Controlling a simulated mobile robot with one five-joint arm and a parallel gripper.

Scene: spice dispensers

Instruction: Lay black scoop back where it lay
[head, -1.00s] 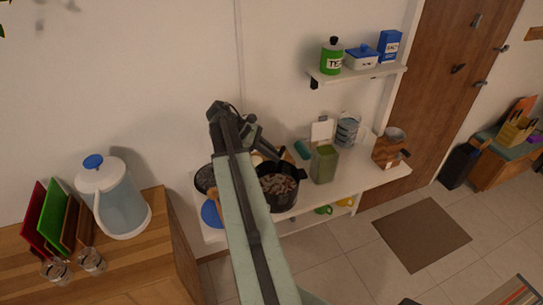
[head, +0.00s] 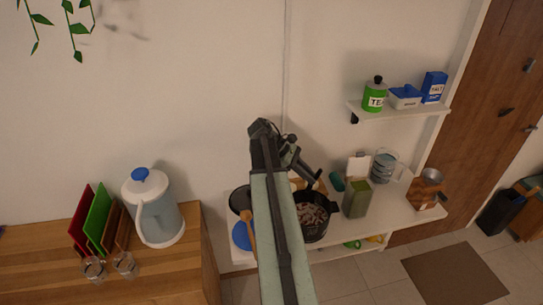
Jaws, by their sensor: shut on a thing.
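My gripper (head: 312,174) is at the end of my arm, over the back of the white counter (head: 403,216), just above and behind the black pot (head: 327,224). It is small and dark here. A dark piece at its tip fits the black scoop, but I cannot tell its outline from the fingers. The pot holds many brownish pieces. My arm hides part of the counter left of the pot.
A green canister (head: 356,199), teal item (head: 337,181), glass jar (head: 383,166) and wooden grinder (head: 424,192) stand right of the pot. A dark pan (head: 239,199) and blue item (head: 241,236) are left of my arm. A wall shelf (head: 400,112) hangs above.

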